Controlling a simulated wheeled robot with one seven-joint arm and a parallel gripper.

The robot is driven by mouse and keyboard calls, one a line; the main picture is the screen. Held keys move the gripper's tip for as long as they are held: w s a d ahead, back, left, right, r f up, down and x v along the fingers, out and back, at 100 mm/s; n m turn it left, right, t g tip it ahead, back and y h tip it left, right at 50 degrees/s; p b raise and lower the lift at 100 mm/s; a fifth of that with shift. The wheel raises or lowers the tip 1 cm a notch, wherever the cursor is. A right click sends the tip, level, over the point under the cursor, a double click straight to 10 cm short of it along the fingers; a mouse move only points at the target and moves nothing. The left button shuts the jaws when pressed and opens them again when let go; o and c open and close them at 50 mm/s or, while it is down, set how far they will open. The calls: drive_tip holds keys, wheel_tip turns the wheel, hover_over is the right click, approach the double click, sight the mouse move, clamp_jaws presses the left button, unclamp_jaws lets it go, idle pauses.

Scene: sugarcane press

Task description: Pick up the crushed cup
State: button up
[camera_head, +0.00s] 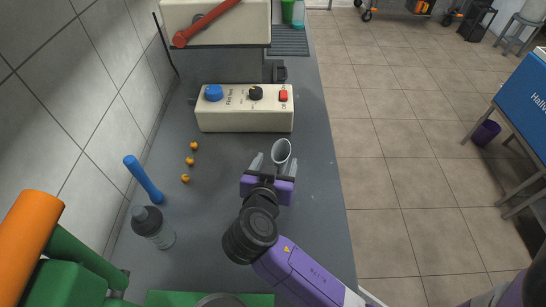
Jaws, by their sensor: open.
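A pale grey cup (281,149) with an oval open rim is on the grey counter, near its right side. It looks like the crushed cup, but it is too small to make out its dents. My gripper (270,163), with a purple body and grey fingers, is open right at the cup. The left finger stands to the left of the cup. The right finger is close to the cup's lower right side, and the cup's lower part is partly hidden there. I cannot tell whether the fingers touch it.
A cream control box (245,121) with knobs stands beyond the cup. Small orange fruits (190,161), a blue handle-like object (144,180) and a grey bottle (152,228) are at left. A green machine part (75,285) is at lower left. The counter right of the gripper is clear.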

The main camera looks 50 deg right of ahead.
sight(283, 148)
drive_tip(key=shift+w+d, duration=0.3)
drive_tip(key=shift+d, duration=0.4)
drive_tip(key=p+x, duration=0.1)
drive_tip(key=x, duration=0.5)
drive_tip(key=shift+d+f, duration=0.15)
drive_tip(key=shift+d, duration=0.25)
drive_tip(key=shift+s, duration=0.1)
drive_tip(key=c, duration=1.4)
